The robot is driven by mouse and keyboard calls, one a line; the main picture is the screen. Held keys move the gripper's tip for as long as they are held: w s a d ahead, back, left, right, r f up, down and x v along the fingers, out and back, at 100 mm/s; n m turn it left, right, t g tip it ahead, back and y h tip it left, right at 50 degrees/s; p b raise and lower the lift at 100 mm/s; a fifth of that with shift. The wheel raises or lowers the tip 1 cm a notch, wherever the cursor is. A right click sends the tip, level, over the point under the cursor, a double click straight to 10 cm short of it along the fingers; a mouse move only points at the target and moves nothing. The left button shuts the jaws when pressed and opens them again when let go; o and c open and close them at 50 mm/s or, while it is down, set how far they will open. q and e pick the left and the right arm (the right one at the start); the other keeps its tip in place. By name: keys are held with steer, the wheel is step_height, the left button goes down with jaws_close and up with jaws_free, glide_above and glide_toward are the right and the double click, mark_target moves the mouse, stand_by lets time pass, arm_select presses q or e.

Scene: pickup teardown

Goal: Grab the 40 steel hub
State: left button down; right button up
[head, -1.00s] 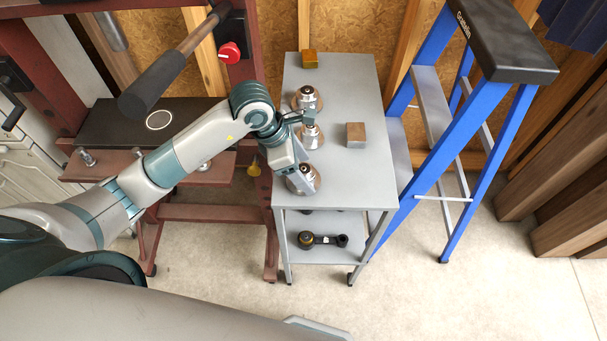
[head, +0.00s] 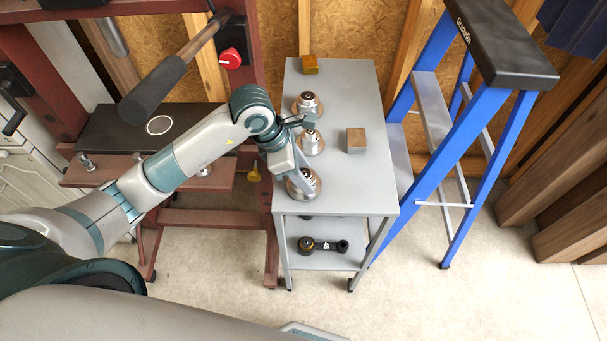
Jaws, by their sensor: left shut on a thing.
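Three similar steel hubs with wide bases and dark-topped centres stand in a row along the left side of the grey cart top (head: 345,185): a back hub (head: 307,103), a middle hub (head: 311,142) and a front hub (head: 304,183). No size marking is readable on them. My left gripper (head: 301,181) reaches down from the left and is shut on the front hub, which still appears to be at the cart top. The gripper covers part of that hub's left side. My right gripper is not in view.
A brass-coloured block (head: 309,65) and a grey-brown block (head: 356,140) sit on the cart top. A blue stepladder (head: 440,130) stands close right. A red press frame (head: 250,60) stands left.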

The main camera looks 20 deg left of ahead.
arm_select(q)
steer(key=shift+w+r, duration=0.1)
steer(key=shift+r, duration=0.5)
steer(key=r+b, duration=0.1)
steer(key=r, duration=0.1)
steer(key=shift+s+r+b, duration=0.2)
steer(key=shift+r+b, duration=0.2)
steer(key=s+d+r+p, duration=0.1)
steer(key=s+r+p, duration=0.6)
steer(key=s+p, duration=0.2)
steer(key=shift+s+d, duration=0.25)
steer(key=shift+s, duration=0.9)
